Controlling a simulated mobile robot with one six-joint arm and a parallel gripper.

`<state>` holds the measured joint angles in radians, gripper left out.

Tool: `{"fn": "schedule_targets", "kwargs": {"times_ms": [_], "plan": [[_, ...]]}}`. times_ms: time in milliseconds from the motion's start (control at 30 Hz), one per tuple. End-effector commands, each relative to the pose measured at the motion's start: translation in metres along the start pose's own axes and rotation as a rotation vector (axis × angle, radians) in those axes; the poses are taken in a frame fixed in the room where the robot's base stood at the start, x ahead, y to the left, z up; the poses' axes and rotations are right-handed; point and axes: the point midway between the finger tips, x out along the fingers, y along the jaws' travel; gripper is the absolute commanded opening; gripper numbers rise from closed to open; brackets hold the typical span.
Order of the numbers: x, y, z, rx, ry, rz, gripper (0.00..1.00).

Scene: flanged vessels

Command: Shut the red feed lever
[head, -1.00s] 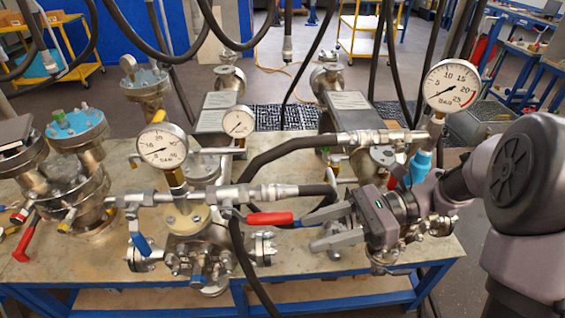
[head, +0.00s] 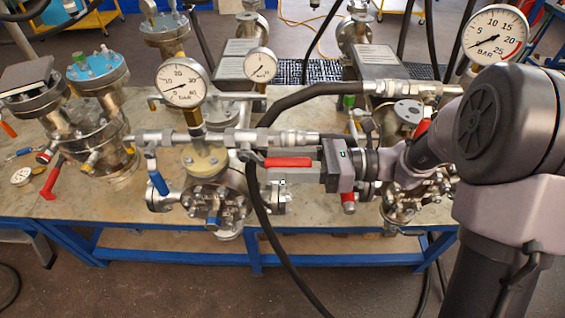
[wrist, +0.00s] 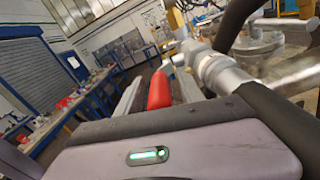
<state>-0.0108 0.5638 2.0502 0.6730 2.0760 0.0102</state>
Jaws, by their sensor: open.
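The red feed lever (head: 288,162) lies roughly level beside the valve body and hose coupling of the middle vessel (head: 215,198). My gripper (head: 266,165) reaches in from the right with its fingers along the lever. In the wrist view the red lever (wrist: 160,89) shows between the two fingers, with my gripper (wrist: 158,84) open around it. Whether a finger touches the lever cannot be told. The lever's pivot end is partly hidden by the fingers and fittings.
A black hose (head: 300,97) arches over the gripper, and another hangs in front of the bench (head: 130,208). A blue lever (head: 157,183) is left of the vessel. Another red lever (head: 52,180) is at far left. Pressure gauges (head: 182,83) stand above the pipes.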

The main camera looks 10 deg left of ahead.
Motion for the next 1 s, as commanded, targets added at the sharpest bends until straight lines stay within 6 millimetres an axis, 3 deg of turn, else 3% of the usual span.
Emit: {"fn": "schedule_targets", "kwargs": {"times_ms": [67,300,1000], "plan": [[-0.0002,0.0,0.0001,0.0,0.0,0.0,0.43],[-0.0005,0.0001,0.0001,0.0,0.0,0.0,0.0],[-0.0006,0.0002,-0.0002,0.0,0.001,0.001,0.0]]}}
